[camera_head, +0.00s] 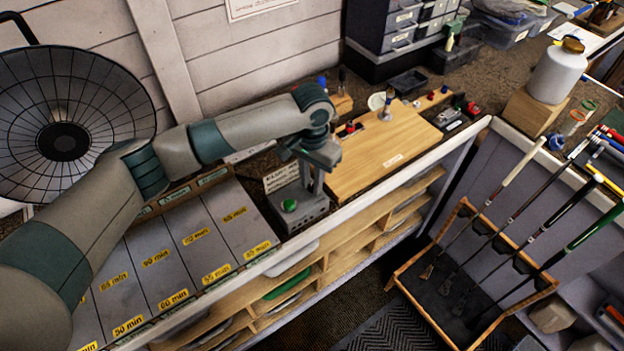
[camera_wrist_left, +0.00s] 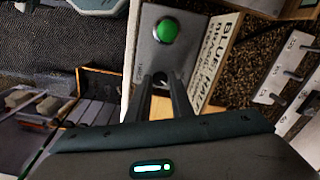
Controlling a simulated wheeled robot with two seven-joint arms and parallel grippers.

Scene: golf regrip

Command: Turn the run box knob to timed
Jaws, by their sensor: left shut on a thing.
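The run box (camera_head: 300,212) is a small grey box with a green button, standing on the bench behind the front rail. In the left wrist view the run box (camera_wrist_left: 148,55) shows its green button (camera_wrist_left: 166,31) and a dark knob (camera_wrist_left: 160,77) below it. My left gripper (camera_head: 315,190) reaches down onto the box from above. My right gripper is not in view.
A labelled sign (camera_head: 281,178) stands behind the box. Grey slots with yellow minute labels (camera_head: 196,236) lie to the left. A wooden board (camera_head: 375,160) lies to the right. The pale front rail (camera_head: 400,160) runs close by. A rack of golf clubs (camera_head: 470,290) stands at lower right.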

